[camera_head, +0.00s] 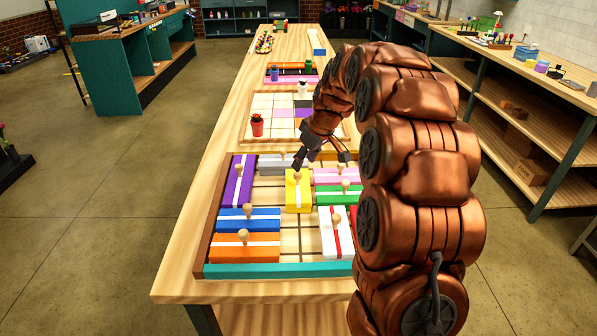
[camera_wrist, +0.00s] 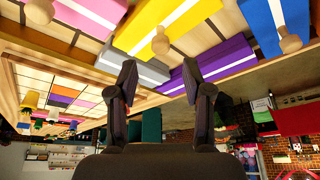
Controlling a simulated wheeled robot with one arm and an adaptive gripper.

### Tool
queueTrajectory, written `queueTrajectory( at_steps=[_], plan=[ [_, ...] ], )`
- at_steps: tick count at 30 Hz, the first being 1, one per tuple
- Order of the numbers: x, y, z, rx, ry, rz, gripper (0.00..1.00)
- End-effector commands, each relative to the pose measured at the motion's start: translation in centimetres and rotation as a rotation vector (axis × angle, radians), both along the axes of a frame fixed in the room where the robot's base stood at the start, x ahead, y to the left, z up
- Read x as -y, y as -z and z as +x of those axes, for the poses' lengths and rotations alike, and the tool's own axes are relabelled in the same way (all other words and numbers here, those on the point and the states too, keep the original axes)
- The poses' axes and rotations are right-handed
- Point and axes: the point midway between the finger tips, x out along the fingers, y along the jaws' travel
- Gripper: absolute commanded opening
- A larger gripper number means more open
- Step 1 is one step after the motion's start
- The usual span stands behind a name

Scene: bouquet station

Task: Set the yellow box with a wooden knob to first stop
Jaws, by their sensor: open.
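The yellow box (camera_head: 297,196) with a white stripe and a wooden knob (camera_head: 298,175) stands in the sliding-block tray (camera_head: 290,269), near the middle of its far part. In the wrist view the yellow box (camera_wrist: 173,22) is at the top centre, with its wooden knob (camera_wrist: 160,44) toward me. My gripper (camera_head: 320,162) is open and just beyond and right of the yellow box in the head view. In the wrist view both fingers (camera_wrist: 160,92) stand apart with nothing between them. Whether a finger touches the knob cannot be told.
A grey box (camera_head: 278,169), purple box (camera_head: 238,181), blue box (camera_head: 249,219), orange box (camera_head: 244,247), pink box (camera_head: 335,176), green box (camera_head: 340,195) and white box (camera_head: 335,232) crowd the tray. Bare slatted floor shows below the yellow box. A red potted flower (camera_head: 257,127) stands beyond the tray.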

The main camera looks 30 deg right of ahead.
Motion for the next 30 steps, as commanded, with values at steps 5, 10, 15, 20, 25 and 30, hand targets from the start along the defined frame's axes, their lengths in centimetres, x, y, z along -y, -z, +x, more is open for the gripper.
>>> queueTrajectory(
  at_steps=[5,10,15,20,25,30],
  plan=[
    [-0.5,2.4,0.8,-0.009,-0.001,0.004,0.5],
    [-0.7,4.5,1.6,-0.006,-0.001,0.003,0.5],
    [-0.8,5.5,2.1,-0.001,0.001,0.001,0.5],
    [-0.8,5.5,2.1,-0.001,0.001,0.0,0.5],
    [-0.8,5.5,2.1,-0.001,0.001,0.001,0.37],
    [-0.8,5.5,2.1,-0.001,0.001,0.001,0.2]
  ],
)
